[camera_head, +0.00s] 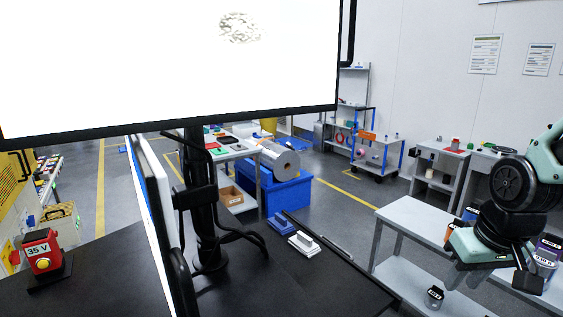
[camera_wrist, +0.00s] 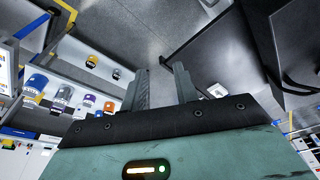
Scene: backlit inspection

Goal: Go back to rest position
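My gripper (camera_wrist: 162,84) shows in the wrist view with its two grey fingers apart and nothing between them. Grey floor shows beyond the gap. In the head view my arm is folded at the right edge, over the grey bench, and its gripper fingers cannot be made out clearly there. No object is held.
A black table (camera_head: 105,285) with a monitor stand (camera_head: 205,205), a red 35 V box (camera_head: 42,252) and a white-handled block (camera_head: 304,243) fills the front. A bright screen (camera_head: 130,60) hangs above. Floor between is open.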

